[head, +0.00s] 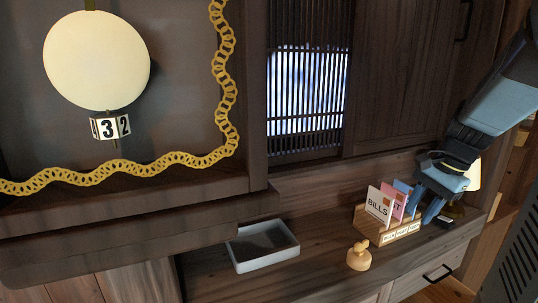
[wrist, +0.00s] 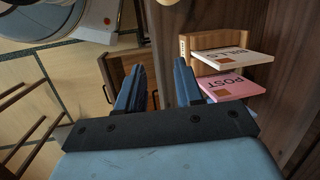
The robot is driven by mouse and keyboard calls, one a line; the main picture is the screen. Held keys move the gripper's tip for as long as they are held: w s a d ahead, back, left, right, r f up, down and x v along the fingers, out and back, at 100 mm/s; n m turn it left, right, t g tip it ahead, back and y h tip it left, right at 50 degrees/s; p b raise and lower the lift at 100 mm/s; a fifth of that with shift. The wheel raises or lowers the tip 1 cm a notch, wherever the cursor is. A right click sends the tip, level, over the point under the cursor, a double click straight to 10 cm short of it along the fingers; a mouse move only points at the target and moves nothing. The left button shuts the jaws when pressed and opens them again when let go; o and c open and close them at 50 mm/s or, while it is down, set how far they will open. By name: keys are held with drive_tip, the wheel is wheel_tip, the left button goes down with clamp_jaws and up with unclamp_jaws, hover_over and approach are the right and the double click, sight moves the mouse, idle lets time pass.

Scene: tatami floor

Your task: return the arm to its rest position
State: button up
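My arm reaches in from the upper right of the head view. My gripper (head: 424,207) points down over the counter, at the right end of the letter rack. In the wrist view its two blue fingers (wrist: 158,85) stand apart with nothing visible between them. The wooden letter rack (head: 402,235) holds a white BILLS card (head: 378,204) and a pink POST card (head: 398,203); both also show at the right of the wrist view. The gripper partly hides the rack's right end. I cannot tell whether a finger touches the rack.
A grey tray (head: 262,246) and a small wooden knob-like object (head: 359,256) stand on the counter (head: 310,270). A lit lamp (head: 474,174) is just behind my gripper. A cabinet wall (head: 400,80) rises behind.

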drive_tip(key=s+a+r+n+t+h, duration=0.3)
drive_tip(key=s+a+r+n, duration=0.3)
drive_tip(key=s+a+n, duration=0.3)
drive_tip(key=a+n+t, duration=0.1)
drive_tip(key=a+n, duration=0.2)
drive_tip(key=shift+s+r+n, duration=0.3)
drive_tip(key=shift+s, duration=0.05)
drive_tip(key=shift+a, duration=0.1)
